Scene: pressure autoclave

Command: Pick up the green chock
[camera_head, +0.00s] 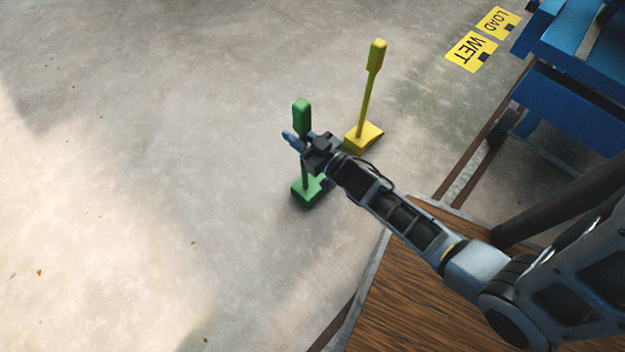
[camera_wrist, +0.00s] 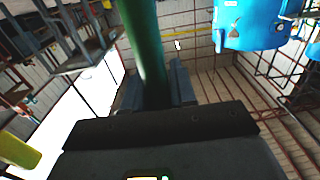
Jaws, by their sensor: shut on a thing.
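The green chock (camera_head: 306,191) is on the concrete floor, with an upright post topped by a green grip (camera_head: 301,112). My gripper (camera_head: 297,141) is at the post, between the top grip and the base. In the wrist view the green post (camera_wrist: 143,45) runs down between my gripper's fingers (camera_wrist: 157,92), which are shut on it. Part of the post is hidden behind my gripper in the head view. The base looks to be on or very near the floor; I cannot tell which.
A yellow chock (camera_head: 362,137) with a tall post stands close by, behind and right of the green one. Yellow signs reading WET (camera_head: 470,51) and LOAD (camera_head: 497,21) lie on the floor beside a blue frame (camera_head: 570,105). The floor to the left is clear.

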